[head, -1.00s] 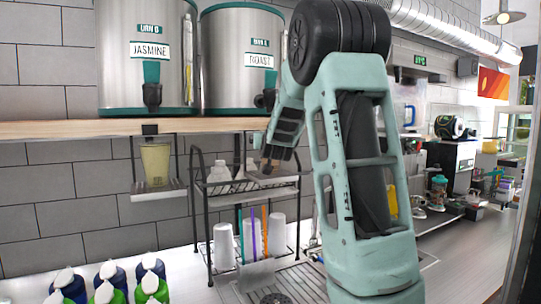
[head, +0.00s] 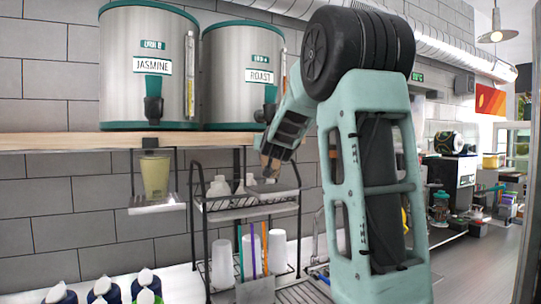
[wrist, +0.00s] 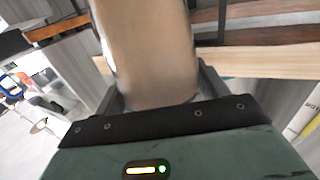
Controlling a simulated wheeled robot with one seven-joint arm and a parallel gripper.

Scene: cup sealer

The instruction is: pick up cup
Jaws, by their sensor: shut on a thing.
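My gripper (head: 270,168) reaches in behind the upper part of the rack, below the shelf edge in the head view. In the wrist view, its jaws (wrist: 157,92) are shut around a tan cup (wrist: 148,50), which fills the upper middle close to the camera. I cannot make out this held cup in the head view. Another cup, yellowish and translucent (head: 155,176), stands on a small lit holder under the wooden shelf, left of the gripper and apart from it.
A black wire rack (head: 207,232) holds white bottles above and white cups (head: 222,264) below. Two steel urns (head: 150,75) stand on the wooden shelf (head: 70,141). Pump bottles (head: 103,290) line the front left. Counter space continues at the right.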

